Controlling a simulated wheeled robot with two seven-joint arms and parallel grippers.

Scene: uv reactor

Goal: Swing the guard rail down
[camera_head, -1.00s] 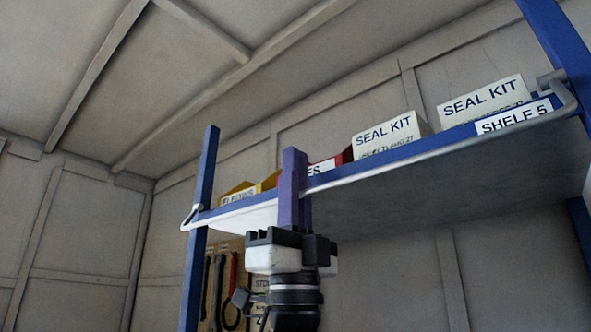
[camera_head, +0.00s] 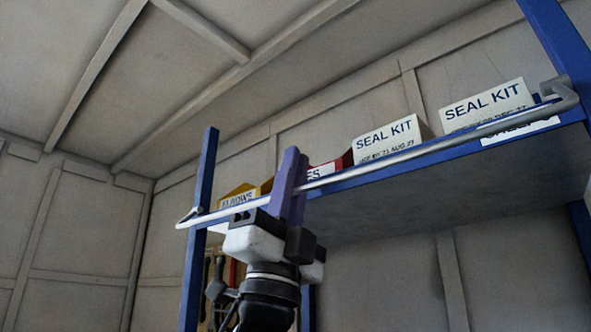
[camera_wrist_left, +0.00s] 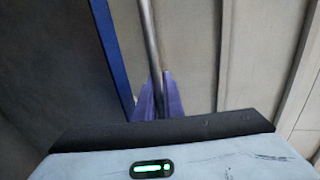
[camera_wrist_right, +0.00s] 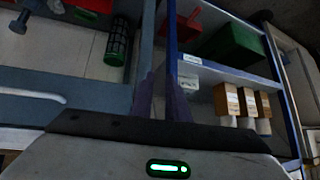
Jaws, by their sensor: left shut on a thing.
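The guard rail (camera_head: 400,159) is a thin silver bar with bent ends, running across the front of the high shelf (camera_head: 430,185). In the head view it crosses in front of the shelf edge and partly covers the shelf label at the right. My left gripper (camera_head: 291,172), with purple fingers, comes up from below and is shut on the rail left of its middle. The left wrist view shows the rail (camera_wrist_left: 151,45) running between the fingertips (camera_wrist_left: 158,90). My right gripper (camera_wrist_right: 160,85) shows only in its wrist view, fingers close together, with nothing seen held.
White seal kit boxes (camera_head: 388,138), a yellow elbows bin (camera_head: 238,196) and a red bin stand on the shelf. Blue posts (camera_head: 203,170) bound it. The right wrist view shows a lower shelf with small boxes (camera_wrist_right: 229,100) and a green bin (camera_wrist_right: 236,45).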

